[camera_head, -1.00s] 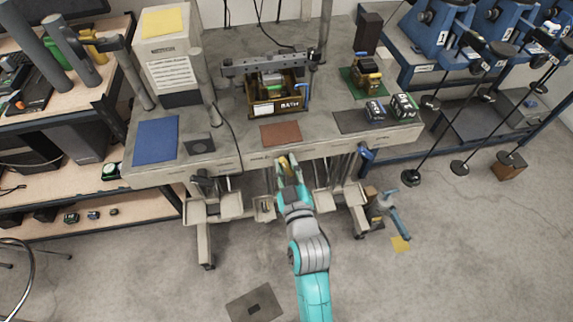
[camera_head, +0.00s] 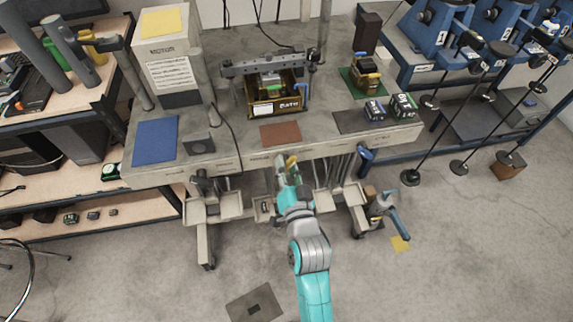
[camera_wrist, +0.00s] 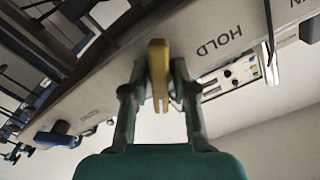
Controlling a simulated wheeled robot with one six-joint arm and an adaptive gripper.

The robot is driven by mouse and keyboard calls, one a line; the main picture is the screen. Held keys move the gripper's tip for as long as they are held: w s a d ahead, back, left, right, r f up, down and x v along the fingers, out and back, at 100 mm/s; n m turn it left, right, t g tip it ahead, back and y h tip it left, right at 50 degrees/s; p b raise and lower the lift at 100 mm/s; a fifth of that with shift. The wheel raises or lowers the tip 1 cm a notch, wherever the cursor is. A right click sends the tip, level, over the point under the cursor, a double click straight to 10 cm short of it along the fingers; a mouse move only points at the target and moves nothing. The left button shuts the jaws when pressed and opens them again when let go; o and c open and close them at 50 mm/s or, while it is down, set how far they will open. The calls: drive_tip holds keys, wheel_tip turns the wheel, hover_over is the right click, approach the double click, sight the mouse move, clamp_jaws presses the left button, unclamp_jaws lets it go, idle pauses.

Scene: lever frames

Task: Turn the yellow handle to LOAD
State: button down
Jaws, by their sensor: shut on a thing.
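The yellow handle (camera_wrist: 158,62) stands between the two fingers of my gripper (camera_wrist: 158,85) in the wrist view, at the bench's front edge. The fingers are closed in on it from both sides. The word HOLD is printed on the pale panel just right of the handle. Part of another word, ending in N, shows at the upper right corner. I cannot read a LOAD mark. In the head view, the handle (camera_head: 291,161) is a small yellow piece at the tip of my gripper (camera_head: 287,172), below the reddish mat; the handle's pivot is hidden.
The grey bench (camera_head: 225,160) carries a blue mat (camera_head: 156,139), a reddish mat (camera_head: 280,133) and a boxed device (camera_head: 275,107). A blue lever (camera_head: 366,154) sits on its front edge to the right. A small control panel (camera_wrist: 228,76) shows beyond the handle.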

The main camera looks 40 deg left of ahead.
drive_tip(key=shift+m, duration=1.2)
drive_tip(key=c, duration=1.1)
unclamp_jaws()
drive_tip(key=shift+d, duration=0.1)
drive_tip(key=v, duration=1.1)
drive_tip(key=shift+s+d, duration=0.3)
